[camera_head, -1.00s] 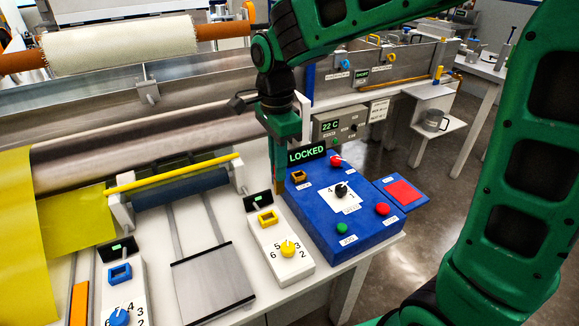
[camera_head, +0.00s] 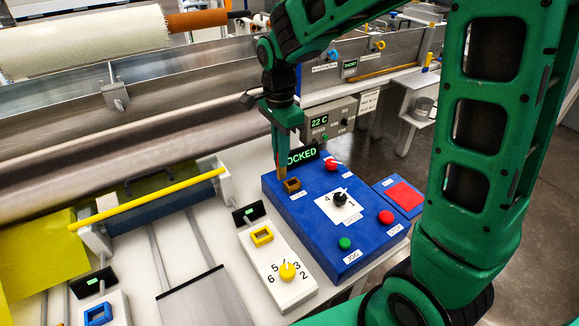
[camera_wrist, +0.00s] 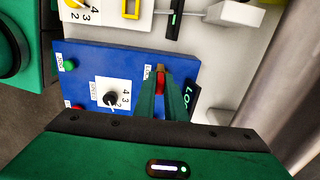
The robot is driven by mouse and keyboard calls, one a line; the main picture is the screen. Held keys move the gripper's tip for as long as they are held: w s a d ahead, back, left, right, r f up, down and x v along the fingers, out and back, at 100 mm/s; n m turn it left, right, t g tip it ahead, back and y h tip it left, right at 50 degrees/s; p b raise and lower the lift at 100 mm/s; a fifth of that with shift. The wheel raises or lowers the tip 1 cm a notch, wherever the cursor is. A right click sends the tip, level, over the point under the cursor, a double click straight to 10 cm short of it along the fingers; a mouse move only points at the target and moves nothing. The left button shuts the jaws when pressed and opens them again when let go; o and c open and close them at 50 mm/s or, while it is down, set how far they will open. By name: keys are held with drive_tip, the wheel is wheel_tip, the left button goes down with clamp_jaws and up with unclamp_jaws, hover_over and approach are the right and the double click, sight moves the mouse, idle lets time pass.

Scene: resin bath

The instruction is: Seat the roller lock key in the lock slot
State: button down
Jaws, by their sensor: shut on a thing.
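The lock slot is a small brown-orange square frame (camera_head: 292,184) on the far left part of the blue control box (camera_head: 318,228). A display (camera_head: 303,156) reads LOCKED, partly covered by my gripper.
The blue box carries a red knob (camera_head: 331,165), a black dial (camera_head: 340,200), a green button (camera_head: 345,243) and a red button (camera_head: 386,217). A white box with a yellow frame (camera_head: 262,236) and yellow dial (camera_head: 287,271) stands left of it. Metal rollers and a trough lie behind.

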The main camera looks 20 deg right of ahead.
drive_tip(key=shift+w+d+f, duration=0.2)
drive_tip(key=shift+d+f, duration=0.45)
drive_tip(key=shift+f, duration=0.45)
drive_tip(key=shift+w+d+f, duration=0.25)
drive_tip(key=shift+d+f, duration=0.4)
drive_tip(key=shift+f, duration=0.4)
drive_tip(key=shift+w+d+f, duration=0.2)
drive_tip(key=shift+d+f, duration=0.45)
drive_tip(key=shift+f, duration=0.45)
drive_tip(key=c, duration=1.8)
unclamp_jaws()
drive_tip(key=shift+w+r, duration=0.1)
wheel_tip(320, 180, up, 12)
